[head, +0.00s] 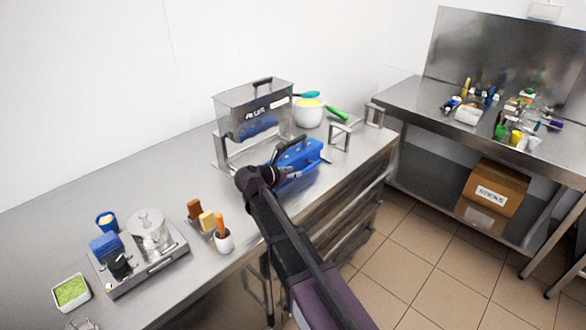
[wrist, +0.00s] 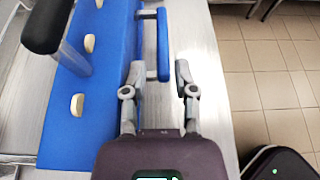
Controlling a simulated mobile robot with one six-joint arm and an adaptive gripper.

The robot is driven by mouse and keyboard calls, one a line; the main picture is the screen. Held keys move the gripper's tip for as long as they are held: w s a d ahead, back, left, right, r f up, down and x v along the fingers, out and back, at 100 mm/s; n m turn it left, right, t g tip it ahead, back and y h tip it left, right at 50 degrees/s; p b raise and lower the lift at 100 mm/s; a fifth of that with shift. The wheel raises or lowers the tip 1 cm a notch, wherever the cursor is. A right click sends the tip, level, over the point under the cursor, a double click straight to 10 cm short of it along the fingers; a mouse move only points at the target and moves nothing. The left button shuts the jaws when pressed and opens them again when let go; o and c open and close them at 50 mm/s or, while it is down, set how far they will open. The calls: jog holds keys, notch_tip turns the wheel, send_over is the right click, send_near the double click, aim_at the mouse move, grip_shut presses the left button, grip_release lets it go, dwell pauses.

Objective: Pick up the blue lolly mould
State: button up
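The blue lolly mould (head: 303,154) is a long blue block on the steel counter, in front of a clear-sided machine. In the wrist view the mould (wrist: 103,60) fills the left, with pale stick ends in its top and a blue side bar handle (wrist: 163,40) on grey stubs. My gripper (wrist: 159,70) is open, its two fingers on either side of the near end of that handle in the picture. The fingers look apart from the bar; the height between them is unclear. In the head view my arm hides the mould's near end and the fingertips.
The clear-sided machine (head: 256,120) stands close behind the mould. A black-ended grey lever (wrist: 42,30) rises over the mould. A white tub (head: 308,115) and metal brackets (head: 340,136) are to the right. A tray (head: 160,267) with a blue block is at left.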

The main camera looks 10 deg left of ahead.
aim_at(304, 170)
jog(key=shift+w, duration=0.1)
dwell(0.3)
jog(key=shift+b+x, duration=0.95)
jog(key=shift+x, duration=1.6)
jog(key=shift+d, duration=0.15)
jog(key=shift+r, duration=0.1)
grip_shut()
